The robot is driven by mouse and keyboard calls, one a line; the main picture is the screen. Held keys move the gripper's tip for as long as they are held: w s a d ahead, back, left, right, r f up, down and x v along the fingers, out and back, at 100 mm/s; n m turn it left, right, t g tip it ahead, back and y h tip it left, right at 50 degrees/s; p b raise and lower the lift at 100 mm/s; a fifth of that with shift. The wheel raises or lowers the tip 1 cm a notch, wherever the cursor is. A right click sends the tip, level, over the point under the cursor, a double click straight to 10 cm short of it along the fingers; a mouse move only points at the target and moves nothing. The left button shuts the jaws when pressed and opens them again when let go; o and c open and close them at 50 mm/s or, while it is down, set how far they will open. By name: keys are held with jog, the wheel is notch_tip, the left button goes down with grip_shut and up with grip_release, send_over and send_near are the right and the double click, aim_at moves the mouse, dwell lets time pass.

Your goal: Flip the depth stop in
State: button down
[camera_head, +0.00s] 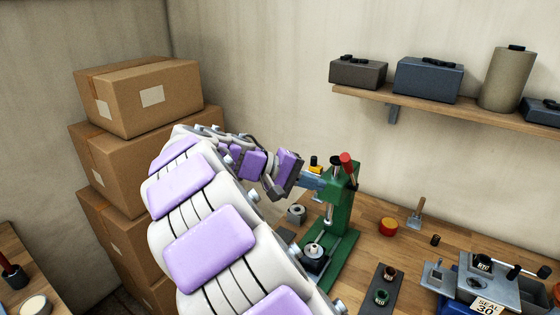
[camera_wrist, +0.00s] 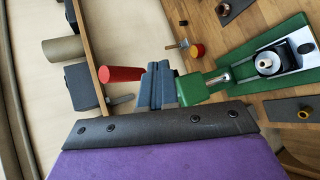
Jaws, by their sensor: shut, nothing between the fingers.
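A green bench press (camera_head: 338,212) stands on the wooden bench, with a red-handled lever (camera_head: 347,161) at its top. A small yellow part with a black knob (camera_head: 315,167) shows beside the press head; it may be the depth stop, but I cannot tell which way it is flipped. My gripper (camera_head: 313,182) is shut and empty, its blue-grey fingers close against the left side of the press head. I cannot tell whether they touch. In the wrist view my fingers (camera_wrist: 160,85) lie between the red handle (camera_wrist: 121,74) and the green press body (camera_wrist: 225,87), hiding part of the head.
A dark plate with small fittings (camera_head: 381,291) and a blue device marked SEAL 30 (camera_head: 490,288) lie to the right. Stacked cartons (camera_head: 140,95) fill the left; a wall shelf (camera_head: 450,107) holds boxes.

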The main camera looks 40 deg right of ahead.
jog(key=w+f+h, duration=0.1)
jog(key=w+h, duration=0.3)
jog(key=w, duration=0.9)
jog(key=n+t+h+b, duration=0.1)
jog(key=t+h+b, duration=0.1)
send_near(316, 164)
jog(key=w+a+r, duration=0.2)
jog(key=w+a, duration=0.4)
jog(key=a, duration=0.1)
jog(key=s+d+b, duration=0.3)
jog(key=s+d, duration=0.1)
jog(key=d, duration=0.8)
jog(key=shift+s+d+f+t, duration=0.25)
jog(key=shift+d+f+t, duration=0.05)
jog(key=shift+f, duration=0.2)
jog(key=shift+s+d, duration=0.1)
jog(key=shift+d, duration=0.1)
